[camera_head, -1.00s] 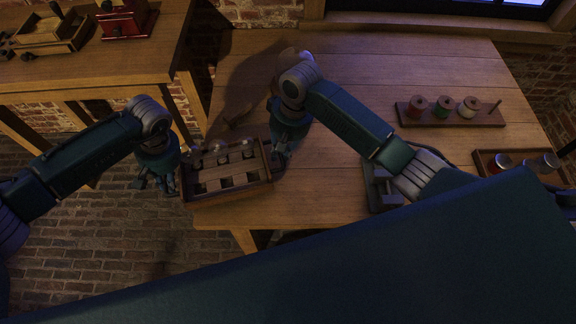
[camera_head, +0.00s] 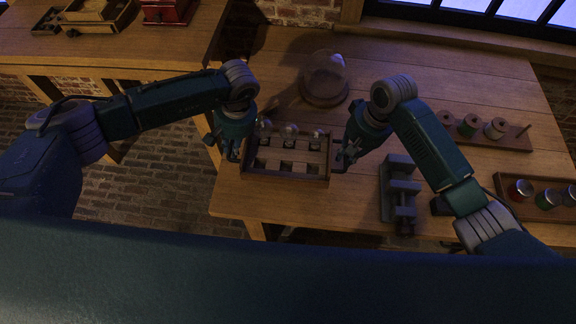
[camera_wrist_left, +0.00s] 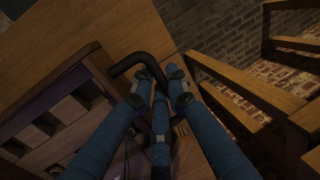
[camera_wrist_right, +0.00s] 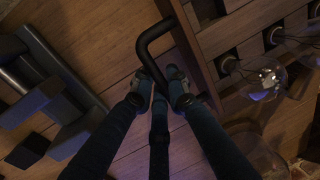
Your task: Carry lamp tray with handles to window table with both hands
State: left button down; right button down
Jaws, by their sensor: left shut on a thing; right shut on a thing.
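The lamp tray (camera_head: 285,180) is a dark wooden tray with clear bulbs (camera_head: 290,131) along its far row and dark square openings along its near row. It is over the front left part of the window table (camera_head: 425,75) in the head view; I cannot tell if it touches the tabletop. My left gripper (camera_head: 233,154) is shut on the tray's left black handle (camera_wrist_left: 135,62). My right gripper (camera_head: 345,158) is shut on the right black handle (camera_wrist_right: 150,42). The fingers partly hide both handles.
A glass dome (camera_head: 325,78) stands behind the tray. A grey vise (camera_head: 400,188) is to its right. A spool rack (camera_head: 512,140) and a tray of jars (camera_head: 540,208) are further right. Another table (camera_head: 120,50) stands at the left.

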pick_arm(q)
jog(key=shift+f, duration=0.1)
pick_arm(e)
jog(key=shift+d+f, duration=0.1)
jog(key=shift+f, duration=0.05)
